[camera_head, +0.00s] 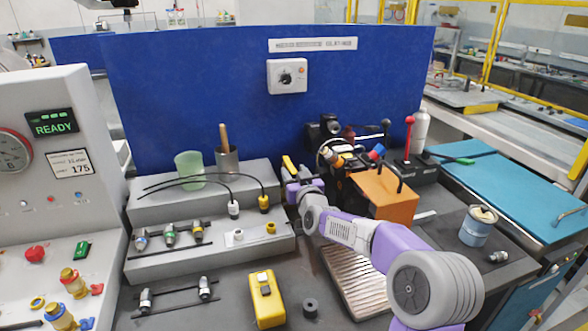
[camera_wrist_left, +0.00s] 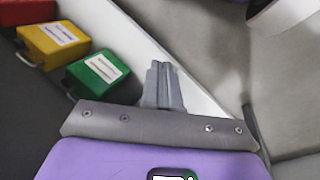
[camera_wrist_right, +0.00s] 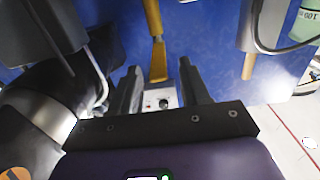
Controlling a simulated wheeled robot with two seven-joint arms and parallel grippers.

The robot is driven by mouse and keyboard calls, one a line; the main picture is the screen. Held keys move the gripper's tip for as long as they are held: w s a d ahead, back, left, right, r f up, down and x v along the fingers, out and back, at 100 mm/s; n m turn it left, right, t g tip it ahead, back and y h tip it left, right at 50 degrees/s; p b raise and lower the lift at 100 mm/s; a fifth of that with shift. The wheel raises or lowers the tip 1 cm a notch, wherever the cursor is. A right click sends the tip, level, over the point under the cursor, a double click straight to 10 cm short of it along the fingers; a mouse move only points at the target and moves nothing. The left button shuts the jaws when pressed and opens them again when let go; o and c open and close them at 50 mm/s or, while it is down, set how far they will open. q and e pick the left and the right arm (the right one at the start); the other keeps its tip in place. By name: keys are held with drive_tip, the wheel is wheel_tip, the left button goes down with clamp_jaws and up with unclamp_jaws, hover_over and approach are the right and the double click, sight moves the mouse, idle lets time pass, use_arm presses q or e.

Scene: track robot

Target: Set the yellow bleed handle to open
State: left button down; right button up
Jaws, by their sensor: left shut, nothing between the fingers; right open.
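The yellow bleed handle (camera_head: 288,163) is a slim bar beside the dark machine assembly at the right end of the grey steps. In the right wrist view the yellow handle (camera_wrist_right: 156,45) hangs from the top edge, its broad end just ahead of the gap between my fingers. My right gripper (camera_wrist_right: 160,82) is open, with no clear contact on the handle. In the head view my right gripper (camera_head: 299,188) is just below the handle, its fingers partly hidden. My left gripper (camera_wrist_left: 162,82) is shut and empty, seen only in the left wrist view.
A blue panel with a knob box (camera_head: 287,76) stands behind. An orange block (camera_head: 384,196) and levers are right of my right gripper. A green cup (camera_head: 188,168) and black cables lie left. Yellow (camera_wrist_left: 52,42) and green (camera_wrist_left: 97,72) boxes are near my left gripper.

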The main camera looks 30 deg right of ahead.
sight(292, 168)
drive_tip(key=shift+x, duration=1.65)
drive_tip(key=shift+c, duration=0.4)
clamp_jaws()
